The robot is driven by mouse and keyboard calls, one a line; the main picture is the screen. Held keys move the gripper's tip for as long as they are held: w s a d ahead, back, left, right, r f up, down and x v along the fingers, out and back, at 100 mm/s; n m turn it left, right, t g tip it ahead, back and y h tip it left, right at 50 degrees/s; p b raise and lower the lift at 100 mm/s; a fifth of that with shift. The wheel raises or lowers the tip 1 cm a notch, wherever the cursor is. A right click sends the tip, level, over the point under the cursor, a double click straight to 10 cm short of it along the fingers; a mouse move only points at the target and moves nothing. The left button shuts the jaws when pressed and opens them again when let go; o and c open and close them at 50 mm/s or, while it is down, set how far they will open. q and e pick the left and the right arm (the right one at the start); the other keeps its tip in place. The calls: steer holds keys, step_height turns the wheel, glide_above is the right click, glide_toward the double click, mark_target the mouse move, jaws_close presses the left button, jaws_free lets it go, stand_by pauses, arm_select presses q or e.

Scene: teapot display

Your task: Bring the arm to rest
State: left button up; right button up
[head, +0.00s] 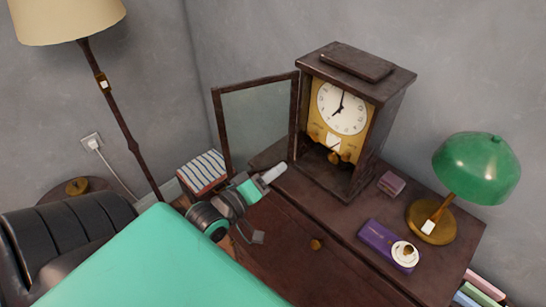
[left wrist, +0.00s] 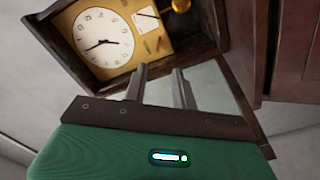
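My left arm comes in from the lower left in the head view, and its gripper (head: 273,173) is over the front left edge of the dark wooden cabinet (head: 285,220). In the left wrist view the two fingers of the left gripper (left wrist: 159,86) stand apart with nothing between them. A wooden clock (head: 350,120) stands on the cabinet with its glass door (head: 260,122) swung open to the left. The gripper is in front of the clock, apart from its face. The clock also shows in the left wrist view (left wrist: 100,42). My right gripper is not in view.
A green lamp (head: 477,168) stands at the cabinet's right end. A floor lamp (head: 118,110) and a striped stool (head: 203,170) are at left.

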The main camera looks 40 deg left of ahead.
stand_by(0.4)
arm_select(q)
steer(key=s+d+f+m+g+y, duration=0.1)
steer(key=s+d+f+m+g, duration=0.2)
steer(key=s+f+m+g, duration=0.4)
steer(key=s+d+f+m+g+y, duration=0.1)
steer(key=s+d+f+m+g, duration=0.35)
steer(key=s+f+g, duration=0.35)
step_height(320, 180, down, 32)
steer(key=s, duration=0.1)
steer(key=s+a+f+g, duration=0.1)
steer(key=s+a+f, duration=0.1)
steer(key=s+f, duration=0.7)
steer(key=s+a+f+b, duration=0.1)
steer(key=s+a+f, duration=0.1)
steer(key=s+f, duration=0.8)
step_height(320, 180, down, 2)
steer(key=shift+s+f+m+g+y, duration=0.1)
steer(key=shift+s+m+g+y, duration=0.2)
steer(key=shift+m+g, duration=0.1)
